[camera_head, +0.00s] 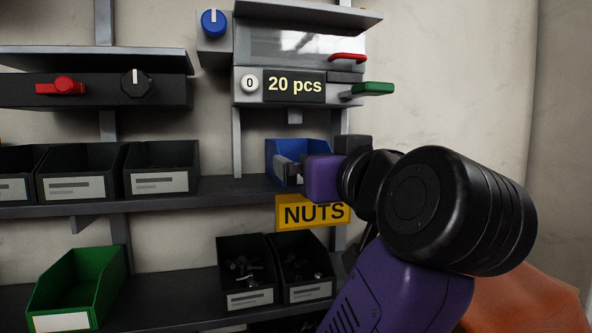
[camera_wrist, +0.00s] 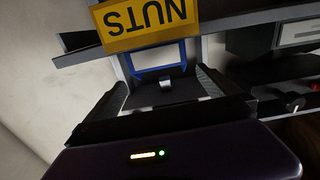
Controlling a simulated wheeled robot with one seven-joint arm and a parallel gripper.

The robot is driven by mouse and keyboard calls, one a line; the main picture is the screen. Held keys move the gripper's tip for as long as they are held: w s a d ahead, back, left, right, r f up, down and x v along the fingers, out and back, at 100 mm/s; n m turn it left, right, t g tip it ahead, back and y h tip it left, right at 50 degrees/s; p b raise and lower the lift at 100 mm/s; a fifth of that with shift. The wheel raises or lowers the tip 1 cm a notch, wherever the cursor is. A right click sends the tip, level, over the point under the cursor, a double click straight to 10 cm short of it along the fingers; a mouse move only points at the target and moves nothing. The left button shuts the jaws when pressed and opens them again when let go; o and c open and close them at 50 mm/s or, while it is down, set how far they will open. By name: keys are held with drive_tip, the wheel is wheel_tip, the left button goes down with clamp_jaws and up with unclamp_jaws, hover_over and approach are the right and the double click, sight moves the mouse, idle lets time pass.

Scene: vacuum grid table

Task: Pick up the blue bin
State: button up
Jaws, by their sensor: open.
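The blue bin (camera_head: 300,148) stands on the middle shelf, above the yellow NUTS sign, under the 20 pcs dispenser. My gripper (camera_head: 287,170) is at the front of the bin and hides part of it, along with its lower right side. In the wrist view, which looks upside down, the bin's blue edge (camera_wrist: 158,70) shows just beyond my gripper (camera_wrist: 164,88). The two fingers are spread apart, one on each side of the bin's front. I cannot tell whether they touch it.
The yellow NUTS sign (camera_head: 312,213) hangs on the shelf edge below the bin. The dispenser (camera_head: 295,86) with red and green levers is above. Black bins (camera_head: 160,168) stand to the left on the same shelf. A green bin (camera_head: 78,285) and two black bins with parts sit lower.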

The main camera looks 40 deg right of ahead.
drive_tip(key=w+p, duration=0.1)
drive_tip(key=p, duration=0.1)
drive_tip(key=w+d+p, duration=0.1)
drive_tip(key=p, duration=0.2)
drive_tip(key=w+r+p, duration=0.1)
drive_tip(key=p, duration=0.1)
drive_tip(key=shift+w+d+r+p, duration=0.1)
drive_tip(key=shift+w+d+p, duration=0.15)
drive_tip(key=shift+d+p, duration=0.05)
drive_tip(key=p, duration=0.2)
drive_tip(key=w+p, duration=0.1)
drive_tip(key=shift+d+p, duration=0.25)
drive_tip(key=shift+p, duration=0.15)
drive_tip(key=shift+w+d+f, duration=0.15)
drive_tip(key=shift+w+d, duration=0.1)
drive_tip(key=shift+w, duration=0.25)
drive_tip(key=shift+w+d+f, duration=0.15)
drive_tip(key=shift+w+d, duration=0.05)
drive_tip(key=shift+w, duration=0.3)
drive_tip(key=shift+p+x, duration=0.9)
drive_tip(key=shift+x, duration=1.75)
drive_tip(key=shift+c, duration=0.4)
drive_tip(key=c, duration=1.3)
drive_tip(key=shift+o, duration=0.2)
drive_tip(key=shift+r, duration=0.1)
